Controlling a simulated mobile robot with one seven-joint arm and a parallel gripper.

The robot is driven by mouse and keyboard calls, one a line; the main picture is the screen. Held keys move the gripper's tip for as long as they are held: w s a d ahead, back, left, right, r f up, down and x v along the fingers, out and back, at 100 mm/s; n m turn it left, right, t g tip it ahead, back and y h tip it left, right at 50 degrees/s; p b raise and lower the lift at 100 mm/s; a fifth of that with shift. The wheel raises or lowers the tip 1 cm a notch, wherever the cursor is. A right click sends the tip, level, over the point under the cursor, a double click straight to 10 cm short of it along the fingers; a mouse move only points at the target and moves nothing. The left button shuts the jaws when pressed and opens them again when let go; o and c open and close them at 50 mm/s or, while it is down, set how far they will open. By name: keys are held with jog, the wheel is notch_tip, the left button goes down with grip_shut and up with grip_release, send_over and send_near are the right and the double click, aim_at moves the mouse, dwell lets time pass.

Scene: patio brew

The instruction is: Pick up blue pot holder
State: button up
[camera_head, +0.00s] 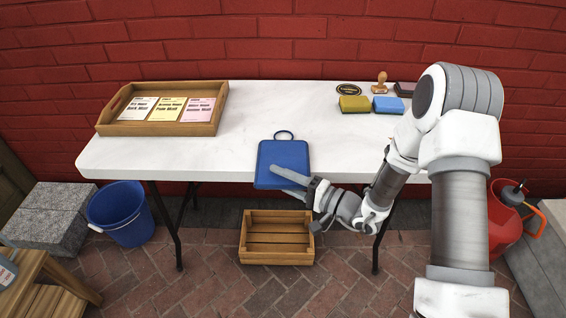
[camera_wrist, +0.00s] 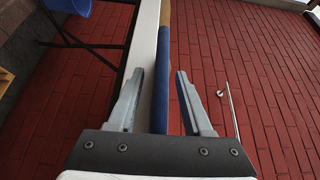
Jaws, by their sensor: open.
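The blue pot holder (camera_head: 285,158) lies flat on the white table (camera_head: 340,145), near its front edge, with its ring loop toward the wall. My gripper (camera_head: 284,175) is at the table's front edge, at the pot holder's near side. In the wrist view my gripper (camera_wrist: 160,90) is open, and the pot holder (camera_wrist: 160,105) shows edge-on as a thin blue strip between the two fingers. The strip is closer to the left finger. I cannot tell whether either finger touches it.
A wooden tray (camera_head: 118,101) with several cards sits at the table's left. Sponges (camera_head: 388,104) and a stamp (camera_head: 380,82) lie at the back right. A wooden crate (camera_head: 276,257) and a blue bucket (camera_head: 122,214) stand on the brick floor. The table's middle is clear.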

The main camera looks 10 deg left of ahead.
aim_at(286, 163)
grip_shut()
dwell(0.4)
jog(key=shift+r, duration=0.6)
jog(key=r, duration=0.1)
jog(key=r+p, duration=0.1)
jog(key=w+d+r, duration=0.1)
jog(key=r, duration=0.1)
jog(key=shift+p, duration=0.35)
jog(key=w+d+r+p, duration=0.1)
jog(key=w+d+r, duration=0.5)
jog(key=w+d, duration=0.1)
jog(key=shift+d+p, duration=0.3)
jog(key=shift+p, duration=0.1)
jog(key=shift+f, duration=0.1)
